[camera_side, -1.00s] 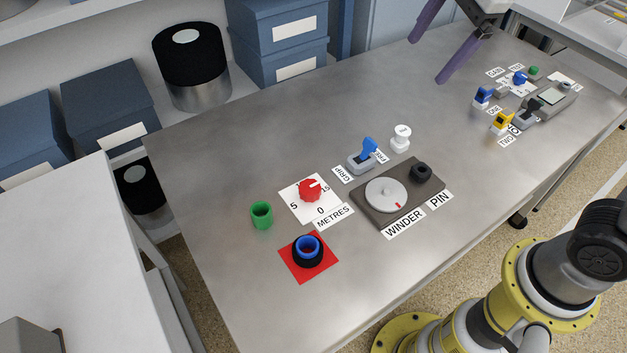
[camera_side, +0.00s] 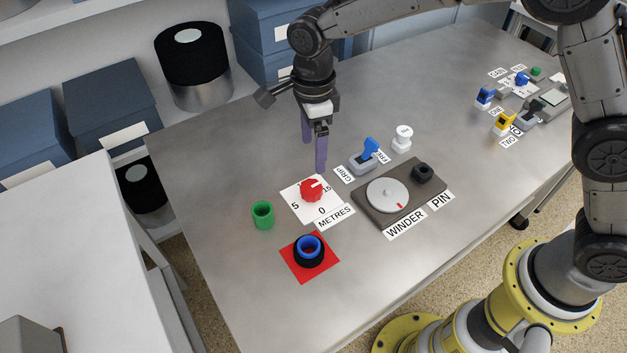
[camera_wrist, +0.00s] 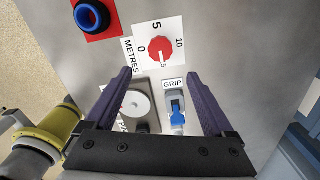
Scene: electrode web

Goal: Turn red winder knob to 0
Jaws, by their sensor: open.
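The red knob (camera_side: 311,189) sits on a white dial card (camera_side: 301,208) marked METRES, with 5 and 0 readable in the side view. Its white pointer mark faces the upper right, toward the 15 and away from the 0. In the wrist view the red knob (camera_wrist: 160,49) lies beyond the fingertips, its mark pointing down near a partly hidden number. My gripper (camera_side: 314,168) is open and empty, with purple fingers pointing down above and just behind the knob, not touching it. In the wrist view the fingers (camera_wrist: 157,83) are spread wide.
A green cup (camera_side: 263,214) stands left of the card. A black and blue ring (camera_side: 308,250) sits on a red square in front. The blue GRIP switch (camera_side: 367,151), white knob (camera_side: 402,138) and WINDER disc plate (camera_side: 387,195) stand to the right. Table left of the cup is clear.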

